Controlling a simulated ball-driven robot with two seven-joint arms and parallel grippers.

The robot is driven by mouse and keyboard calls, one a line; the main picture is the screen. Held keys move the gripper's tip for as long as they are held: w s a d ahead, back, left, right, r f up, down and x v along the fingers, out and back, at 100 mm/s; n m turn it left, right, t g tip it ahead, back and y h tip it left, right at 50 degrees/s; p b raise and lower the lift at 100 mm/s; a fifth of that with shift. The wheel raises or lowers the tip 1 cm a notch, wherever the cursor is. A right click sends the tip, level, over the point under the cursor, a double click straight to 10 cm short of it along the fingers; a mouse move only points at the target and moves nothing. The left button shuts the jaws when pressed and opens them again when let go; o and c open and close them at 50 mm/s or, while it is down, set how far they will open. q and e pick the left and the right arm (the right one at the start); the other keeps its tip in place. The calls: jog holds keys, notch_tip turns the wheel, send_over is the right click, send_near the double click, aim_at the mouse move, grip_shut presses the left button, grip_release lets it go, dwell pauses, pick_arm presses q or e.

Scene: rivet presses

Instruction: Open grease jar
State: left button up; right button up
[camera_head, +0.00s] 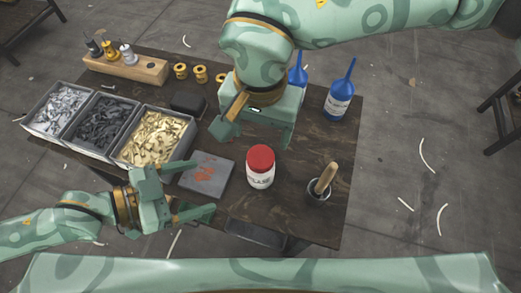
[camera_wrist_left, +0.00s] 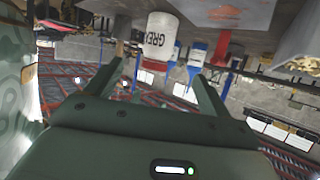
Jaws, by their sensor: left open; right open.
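The grease jar (camera_head: 260,168) is white with a red lid (camera_head: 261,157) and stands upright on the dark table, right of the middle. The lid sits on the jar. The jar also shows upside down in the left wrist view (camera_wrist_left: 163,34), beyond the fingers, with part of its lettering visible. My left gripper (camera_head: 203,188) is open and empty, left of the jar and apart from it, its fingers pointing toward it. My right gripper (camera_head: 256,138) is open above the table, behind the jar and a little above it in the picture; nothing shows between its fingers.
A grey plate with orange marks (camera_head: 200,184) lies left of the jar. A cup with a wooden-handled tool (camera_head: 319,191) stands to the right. Blue bottles (camera_head: 338,92) stand behind. Bins of rivets (camera_head: 128,155) and a wooden tool block (camera_head: 138,71) are at the left.

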aim_at(261, 156)
pick_arm(q)
jog(key=x, duration=1.6)
jog(key=shift+r, duration=0.1)
grip_shut()
pick_arm(e)
jog(key=m, duration=0.5)
pick_arm(q)
jog(key=shift+w, duration=0.1)
pick_arm(e)
jog(key=m, duration=1.2)
jog(key=shift+m, duration=0.3)
jog(key=m, duration=0.9)
jog(key=shift+m, duration=0.3)
jog(key=m, duration=1.2)
jog(key=shift+m, duration=0.4)
jog(key=shift+f, duration=0.25)
jog(key=shift+m, duration=0.3)
notch_tip(261, 156, down, 7)
jog(key=shift+f, duration=0.2)
